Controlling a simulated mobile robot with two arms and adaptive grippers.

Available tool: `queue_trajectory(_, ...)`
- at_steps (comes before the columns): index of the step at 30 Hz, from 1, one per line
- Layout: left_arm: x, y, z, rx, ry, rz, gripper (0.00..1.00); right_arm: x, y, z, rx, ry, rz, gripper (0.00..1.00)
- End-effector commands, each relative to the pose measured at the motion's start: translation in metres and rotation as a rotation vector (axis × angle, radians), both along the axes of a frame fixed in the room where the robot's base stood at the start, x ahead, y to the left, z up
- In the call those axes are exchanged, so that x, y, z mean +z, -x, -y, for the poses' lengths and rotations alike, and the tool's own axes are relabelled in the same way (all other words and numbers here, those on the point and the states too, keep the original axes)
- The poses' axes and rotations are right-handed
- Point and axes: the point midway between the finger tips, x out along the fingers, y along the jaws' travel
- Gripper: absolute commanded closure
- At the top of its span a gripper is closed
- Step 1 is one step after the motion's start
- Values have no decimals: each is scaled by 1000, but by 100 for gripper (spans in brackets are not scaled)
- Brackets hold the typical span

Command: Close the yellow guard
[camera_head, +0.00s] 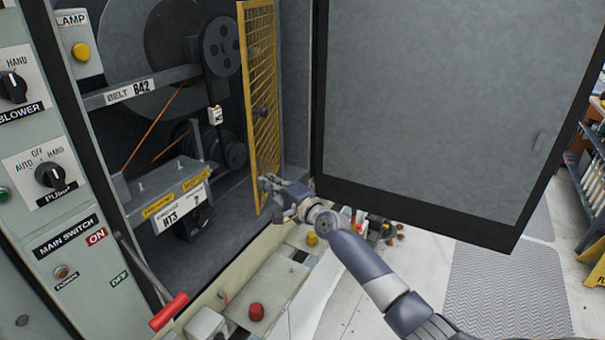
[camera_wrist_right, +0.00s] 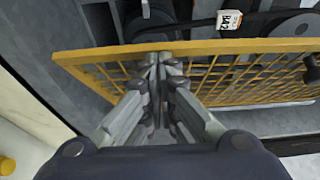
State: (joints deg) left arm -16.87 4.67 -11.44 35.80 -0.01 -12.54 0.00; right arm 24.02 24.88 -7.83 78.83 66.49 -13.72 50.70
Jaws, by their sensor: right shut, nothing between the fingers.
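The yellow guard (camera_head: 262,95) is a mesh panel with a yellow frame. It stands open in the head view, swung out from the cabinet and seen nearly edge-on. My right gripper (camera_head: 268,184) is at the guard's lower part, with its fingers shut and nothing between them. In the right wrist view the shut fingers (camera_wrist_right: 158,62) lie in front of the guard's frame bar (camera_wrist_right: 215,47), and the mesh spreads behind them. I cannot tell whether they touch it. My left gripper is not in view.
A large grey cabinet door (camera_head: 430,100) stands open at the right, close to my right arm. The left control panel (camera_head: 50,190) has switches and a red-handled lever (camera_head: 168,311). Pulleys and a belt (camera_head: 207,90) are inside the cabinet. A ledge (camera_head: 265,290) carries a red knob.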

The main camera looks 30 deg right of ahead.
Motion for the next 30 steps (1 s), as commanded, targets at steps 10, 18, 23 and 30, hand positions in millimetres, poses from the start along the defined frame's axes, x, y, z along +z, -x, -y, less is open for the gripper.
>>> queue_trajectory(10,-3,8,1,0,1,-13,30,-2,-42,-55,6,-3,1,100)
queue_trajectory(18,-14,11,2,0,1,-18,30,-3,-66,-75,5,0,0,100)
queue_trajectory(23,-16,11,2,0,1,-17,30,-2,-73,-80,4,0,-1,100)
queue_trajectory(30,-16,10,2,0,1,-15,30,-1,-75,-82,4,1,0,100)
